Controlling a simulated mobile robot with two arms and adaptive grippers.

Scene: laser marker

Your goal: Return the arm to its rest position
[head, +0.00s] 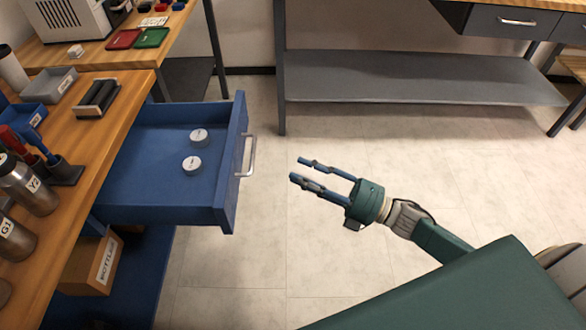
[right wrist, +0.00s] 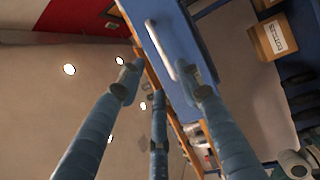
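My right gripper (head: 298,169) is open and empty over the floor, its fingers apart and pointing left toward the blue drawer (head: 232,190). The drawer is pulled out, and its silver handle (head: 247,157) is a short way left of the fingertips, apart from them. In the right wrist view, the gripper's blue fingers (right wrist: 165,85) are spread, with the handle (right wrist: 161,50) showing beyond them. Two white round pieces (head: 199,136) (head: 192,164) lie in the drawer. My left gripper is not in view.
The wooden bench (head: 115,150) at left holds steel bottles (head: 28,185), a black block (head: 97,98) and grey and blue bins. A cardboard box (head: 93,262) stands below the drawer. A grey shelf (head: 410,78) is at the back. The floor between is clear.

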